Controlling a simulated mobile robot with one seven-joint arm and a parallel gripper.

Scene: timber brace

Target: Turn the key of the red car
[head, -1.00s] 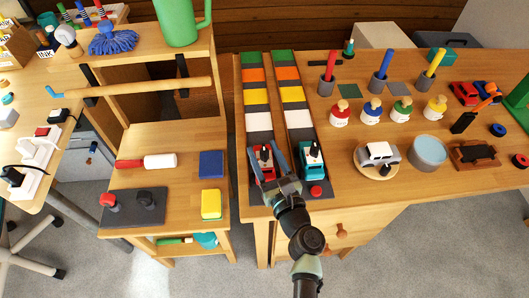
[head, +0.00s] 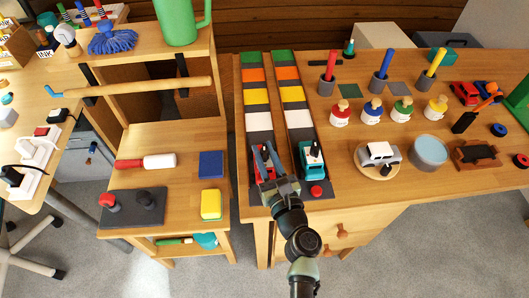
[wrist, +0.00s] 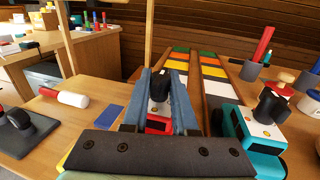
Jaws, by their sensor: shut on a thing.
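The red car (head: 258,177) stands at the near end of the left striped lane, partly hidden behind my gripper (head: 265,152). In the wrist view its red and white body (wrist: 158,125) shows between my two blue-grey fingers. Its black key (wrist: 161,84) stands up from the white top. My gripper is shut on this key, with one finger on each side of it. In the head view the fingers hide most of the key.
A teal car (head: 313,172) with its own black key stands close on the right, in the neighbouring lane. A red button (head: 317,191) is in front of it. A white toy car (head: 379,154) stands on a round wooden plate further right. The lanes beyond the cars are clear.

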